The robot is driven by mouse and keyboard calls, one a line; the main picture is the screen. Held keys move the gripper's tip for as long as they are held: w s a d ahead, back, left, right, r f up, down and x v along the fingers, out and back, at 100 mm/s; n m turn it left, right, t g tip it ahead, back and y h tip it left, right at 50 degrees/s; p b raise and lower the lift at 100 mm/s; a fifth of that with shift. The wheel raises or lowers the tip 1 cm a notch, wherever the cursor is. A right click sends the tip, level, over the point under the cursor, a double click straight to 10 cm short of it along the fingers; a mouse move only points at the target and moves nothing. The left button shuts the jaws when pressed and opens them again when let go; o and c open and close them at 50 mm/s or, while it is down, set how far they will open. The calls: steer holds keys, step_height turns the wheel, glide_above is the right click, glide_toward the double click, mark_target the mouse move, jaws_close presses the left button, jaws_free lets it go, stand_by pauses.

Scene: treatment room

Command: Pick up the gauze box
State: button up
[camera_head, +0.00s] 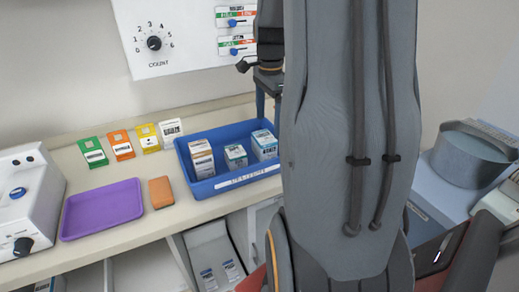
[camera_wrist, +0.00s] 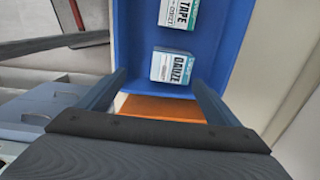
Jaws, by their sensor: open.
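The gauze box (camera_wrist: 170,68), white with a blue label, stands in the blue tray, close to the tray's near end in the wrist view. In the head view it appears to be the rightmost box (camera_head: 265,146) in the tray. My gripper (camera_wrist: 159,80) is open and empty; its two fingers reach to either side of the gauze box's near edge in the picture, apparently above it. In the head view my gripper (camera_head: 268,106) hangs over the tray's right end, partly hidden by my arm.
The blue tray (camera_head: 222,183) also holds a tape box (camera_wrist: 178,14) and an orange-topped box (camera_head: 201,159). An orange surface (camera_wrist: 165,108) lies beyond the tray's near end. Left on the counter are a purple tray (camera_head: 102,209), an orange block (camera_head: 161,192) and several small packets. The wall is behind.

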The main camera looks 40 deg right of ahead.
mark_target(264, 136)
steer(key=f, duration=0.1)
steer(key=w+f+b, duration=0.1)
steer(key=f+b, duration=0.1)
steer(key=shift+w+f, duration=0.2)
steer(key=shift+w, duration=0.05)
step_height(264, 136, down, 2)
steer(key=shift+f, duration=0.15)
steer(key=shift+w+d+f+p, duration=0.15)
steer(key=shift+f+p, duration=0.2)
steer(key=shift+f, duration=0.5)
steer(key=shift+w+a+f+p, duration=0.1)
steer(key=shift+f+p, duration=0.2)
steer(key=shift+f, duration=0.6)
steer(key=shift+w+d+f+p, duration=0.15)
steer(key=shift+f+p, duration=0.2)
steer(key=shift+f, duration=0.5)
steer(key=shift+a, duration=0.1)
steer(key=c, duration=1.2)
